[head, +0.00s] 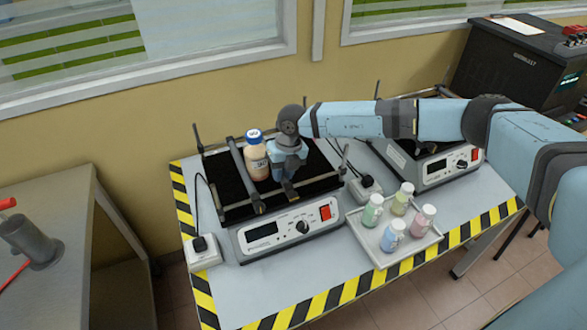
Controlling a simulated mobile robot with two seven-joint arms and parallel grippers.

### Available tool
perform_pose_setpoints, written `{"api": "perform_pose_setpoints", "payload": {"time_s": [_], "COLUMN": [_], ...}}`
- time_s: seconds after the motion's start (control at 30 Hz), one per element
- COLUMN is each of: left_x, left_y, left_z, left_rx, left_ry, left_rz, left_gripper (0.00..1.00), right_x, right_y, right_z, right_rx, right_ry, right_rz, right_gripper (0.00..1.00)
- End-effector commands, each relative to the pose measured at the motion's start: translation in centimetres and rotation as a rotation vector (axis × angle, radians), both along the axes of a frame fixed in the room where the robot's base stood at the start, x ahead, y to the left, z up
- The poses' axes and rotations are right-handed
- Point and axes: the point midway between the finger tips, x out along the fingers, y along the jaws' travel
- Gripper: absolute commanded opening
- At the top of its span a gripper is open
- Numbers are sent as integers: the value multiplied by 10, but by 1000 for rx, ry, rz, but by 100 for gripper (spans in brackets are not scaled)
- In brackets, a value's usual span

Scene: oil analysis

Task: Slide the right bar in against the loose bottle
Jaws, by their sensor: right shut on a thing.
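The loose bottle (257,161) stands upright on the black top of the near shaker (228,213). It has pale pinkish-brown contents and a blue and white cap. The left bar (243,174) runs front to back close along the bottle's left side. My right gripper (288,177) is just right of the bottle, pointing down, and is shut on the right bar (290,191). Only the front end of that bar shows clearly; my gripper and arm hide the rest. I cannot tell whether the right bar touches the bottle. My left gripper is out of view.
A tray (388,256) with several small bottles stands in front right of the shaker. A second shaker (440,170) stands behind my right arm. Power sockets (202,252) sit on the striped-edge table. Upright posts rise at the shaker's corners. A black box (510,70) is at the back right.

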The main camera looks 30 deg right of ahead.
Motion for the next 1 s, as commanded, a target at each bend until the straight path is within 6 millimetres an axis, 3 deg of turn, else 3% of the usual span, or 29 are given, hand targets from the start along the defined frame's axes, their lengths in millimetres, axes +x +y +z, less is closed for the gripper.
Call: {"api": "perform_pose_setpoints", "payload": {"time_s": [0.17,0.2,0.3,0.67,0.83,1.0], "left_x": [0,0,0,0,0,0], "left_y": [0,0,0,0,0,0], "left_z": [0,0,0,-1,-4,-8], "left_rx": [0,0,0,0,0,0], "left_ry": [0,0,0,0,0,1], "left_rz": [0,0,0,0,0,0], "left_gripper": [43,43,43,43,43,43], "right_x": [0,0,0,0,0,0], "right_y": [1,1,1,-1,-6,-14], "right_z": [1,1,1,5,30,69], "right_rx": [3,3,2,2,1,2], "right_ry": [-1,-1,-1,-2,-3,-4], "right_rz": [0,0,0,0,0,-2], "right_gripper": [2,25,48,48,48,48]}}
